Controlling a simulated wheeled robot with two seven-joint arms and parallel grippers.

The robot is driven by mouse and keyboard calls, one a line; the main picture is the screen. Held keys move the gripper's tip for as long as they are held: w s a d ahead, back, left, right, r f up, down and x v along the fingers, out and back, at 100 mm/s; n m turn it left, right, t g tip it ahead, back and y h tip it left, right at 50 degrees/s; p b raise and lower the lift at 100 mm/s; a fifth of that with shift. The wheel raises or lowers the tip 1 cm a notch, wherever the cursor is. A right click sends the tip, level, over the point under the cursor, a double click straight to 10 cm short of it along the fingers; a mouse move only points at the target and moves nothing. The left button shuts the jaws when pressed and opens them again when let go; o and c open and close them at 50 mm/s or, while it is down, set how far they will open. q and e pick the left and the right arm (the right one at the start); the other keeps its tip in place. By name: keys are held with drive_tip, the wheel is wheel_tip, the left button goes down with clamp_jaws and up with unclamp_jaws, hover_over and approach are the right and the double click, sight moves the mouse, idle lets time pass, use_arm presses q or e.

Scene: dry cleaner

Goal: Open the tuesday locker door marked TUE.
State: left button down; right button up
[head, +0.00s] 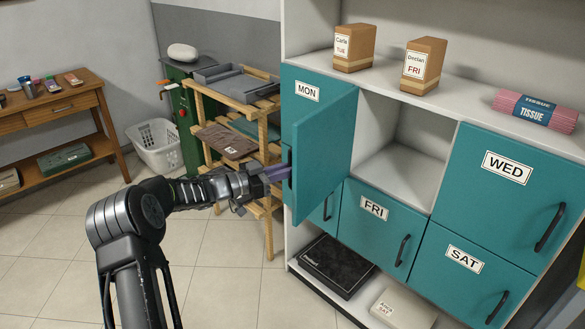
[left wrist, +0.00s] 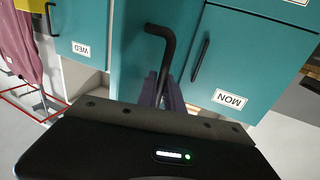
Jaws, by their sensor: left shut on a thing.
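The TUE door (head: 328,150) is a teal panel swung outward, standing well open between the MON door (head: 308,118) and the open compartment (head: 398,165). Its outer face, with any TUE label, is turned away in the head view. My left gripper (head: 276,173) is at the door's free edge. In the left wrist view, which looks upside down, the purple fingers (left wrist: 162,90) are shut on the black TUE door handle (left wrist: 165,48). The compartment's visible shelf is bare. My right gripper is not in view.
The WED (head: 495,195), FRI (head: 375,230) and SAT (head: 465,280) doors are shut. A wooden rack (head: 262,150) stands close behind my left gripper. The tiled floor at left is clear.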

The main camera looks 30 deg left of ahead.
use_arm(q)
drive_tip(key=shift+d+r, duration=0.15)
drive_tip(key=shift+r, duration=0.05)
drive_tip(key=c, duration=1.8)
unclamp_jaws()
drive_tip(key=shift+w+f, duration=0.1)
drive_tip(key=shift+w, duration=0.05)
drive_tip(key=shift+o, duration=0.2)
drive_tip(key=b+v, duration=0.2)
drive_tip(key=v, duration=0.5)
drive_tip(key=shift+s, duration=0.35)
